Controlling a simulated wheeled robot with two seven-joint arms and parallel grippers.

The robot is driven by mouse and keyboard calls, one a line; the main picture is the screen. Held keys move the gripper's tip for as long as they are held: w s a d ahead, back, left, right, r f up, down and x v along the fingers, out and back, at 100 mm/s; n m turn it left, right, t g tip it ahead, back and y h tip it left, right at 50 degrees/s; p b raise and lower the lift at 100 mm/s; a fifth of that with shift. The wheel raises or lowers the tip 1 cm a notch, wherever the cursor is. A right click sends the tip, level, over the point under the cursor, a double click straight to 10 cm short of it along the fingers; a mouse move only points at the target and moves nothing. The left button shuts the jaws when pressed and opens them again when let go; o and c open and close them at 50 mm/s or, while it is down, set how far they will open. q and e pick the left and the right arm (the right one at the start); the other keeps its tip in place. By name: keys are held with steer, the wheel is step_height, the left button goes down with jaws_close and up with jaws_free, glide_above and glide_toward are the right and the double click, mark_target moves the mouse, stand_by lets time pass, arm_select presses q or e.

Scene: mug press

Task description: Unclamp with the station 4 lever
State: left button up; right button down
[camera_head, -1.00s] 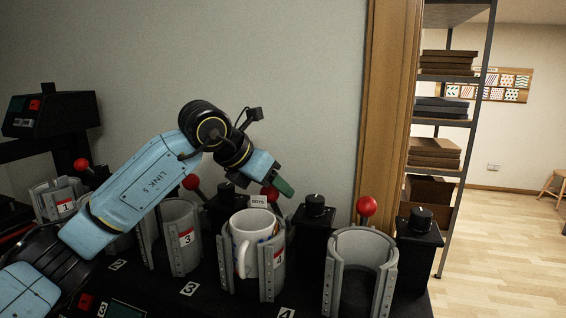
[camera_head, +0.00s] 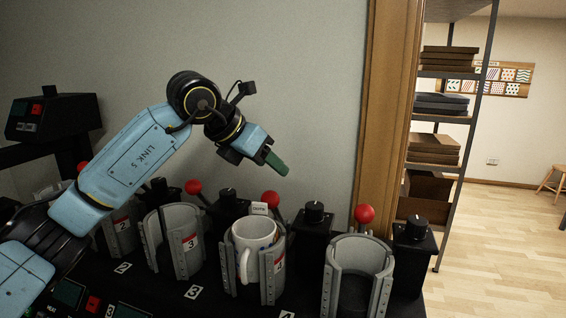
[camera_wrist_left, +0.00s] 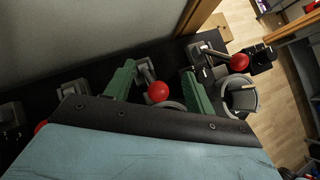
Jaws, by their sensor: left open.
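The station 4 lever has a red ball knob (camera_head: 270,199) and stands behind the grey clamp (camera_head: 271,285) at station 4. A white mug (camera_head: 243,265) stands upright inside that clamp, its handle toward me. My left gripper (camera_head: 275,164), with green fingers, hangs just above the knob and is apart from it in the head view. In the left wrist view my left gripper (camera_wrist_left: 159,88) is open, and the red knob (camera_wrist_left: 158,91) appears between its two green fingers. The clamp and mug are mostly hidden there behind the gripper body. My right gripper is not in view.
An empty grey clamp (camera_head: 358,280) with its own red-knobbed lever (camera_head: 364,214) stands to the right. Another clamp, marked 3 (camera_head: 173,250), stands to the left with its lever knob (camera_head: 193,187). Black posts stand between. The wall is behind.

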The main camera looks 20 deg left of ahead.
arm_select(q)
steer(key=p+v, duration=0.1)
steer(key=v, duration=0.5)
stand_by(0.6)
